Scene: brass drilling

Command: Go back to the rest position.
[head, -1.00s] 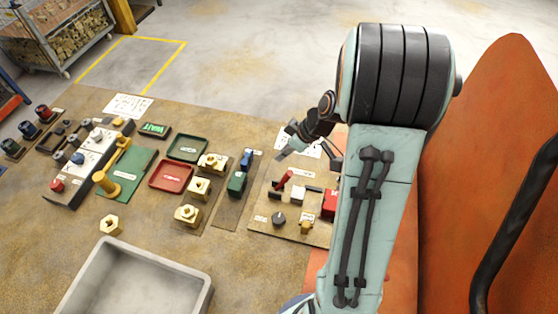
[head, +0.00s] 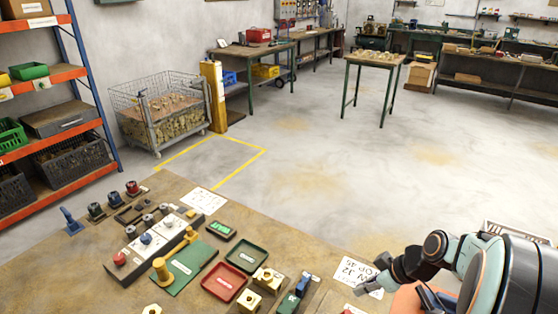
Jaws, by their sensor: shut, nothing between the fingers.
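My gripper (head: 366,287) is in the head view at the lower right, at the end of my arm, which reaches in from the right edge. It is small and partly dark here, shut, with nothing held. It is above the right part of the bench (head: 60,270), over a white printed sheet (head: 350,272). To its left are a brass fixture block (head: 268,279) and a blue-handled green device (head: 296,296), apart from it. The bench's near right part is cut off by the frame.
On the bench are a red tray (head: 224,283), a dark green tray (head: 247,258), a green mat with a brass post (head: 184,268), and a control box (head: 150,243) with knobs. A shelf rack (head: 50,95) and wire cage (head: 160,112) stand at the left. The floor behind is open.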

